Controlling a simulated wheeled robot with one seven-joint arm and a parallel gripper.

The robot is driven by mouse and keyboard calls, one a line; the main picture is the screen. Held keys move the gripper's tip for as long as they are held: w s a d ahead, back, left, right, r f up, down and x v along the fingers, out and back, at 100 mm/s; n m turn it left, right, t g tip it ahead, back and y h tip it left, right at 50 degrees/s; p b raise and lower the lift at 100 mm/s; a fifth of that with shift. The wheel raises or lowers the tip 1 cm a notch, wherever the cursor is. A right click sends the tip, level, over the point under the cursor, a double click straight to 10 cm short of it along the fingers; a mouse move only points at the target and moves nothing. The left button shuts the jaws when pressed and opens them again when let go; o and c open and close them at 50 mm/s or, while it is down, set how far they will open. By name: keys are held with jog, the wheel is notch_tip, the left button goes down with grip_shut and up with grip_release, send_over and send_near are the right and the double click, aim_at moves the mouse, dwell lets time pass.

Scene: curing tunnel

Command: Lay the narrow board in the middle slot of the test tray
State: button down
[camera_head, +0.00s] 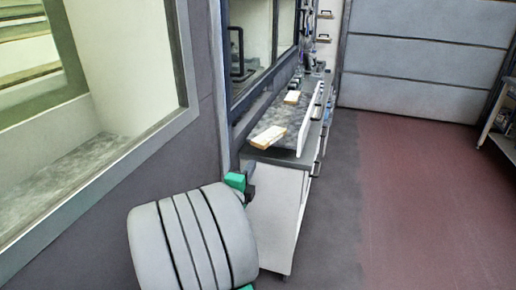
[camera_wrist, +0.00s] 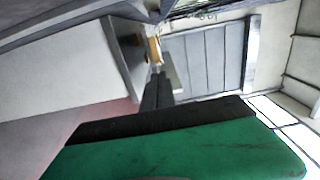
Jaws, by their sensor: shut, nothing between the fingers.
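Two pale wooden pieces lie on a long mottled grey surface (camera_head: 285,121) with a white front edge, on the counter. The nearer wooden piece (camera_head: 268,137) is at its near end, and the farther wooden piece (camera_head: 291,97) is farther along. I cannot tell which, if either, is the narrow board. I cannot make out the test tray or its slots. My gripper (camera_head: 248,174) is beside the counter's near end, below the nearer piece, apart from both and empty. Its green finger with a black pad fills the bottom of the wrist view (camera_wrist: 165,130). A tan piece (camera_wrist: 154,50) shows beyond it.
The white counter (camera_head: 272,205) runs along the window wall at the left. Dark apparatus (camera_head: 312,62) stands at its far end. A panelled shutter door (camera_head: 425,70) closes the back. The reddish floor (camera_head: 420,200) is clear, with a bench (camera_head: 500,140) at the right edge.

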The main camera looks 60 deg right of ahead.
aim_at(263, 146)
jog(key=d+p, duration=0.1)
jog(key=d, duration=0.2)
jog(key=w+d+p, duration=0.1)
jog(key=d, duration=0.2)
jog(key=d+p, duration=0.2)
jog(key=d, duration=0.2)
jog(key=shift+w+d, duration=0.1)
jog(key=shift+w, duration=0.2)
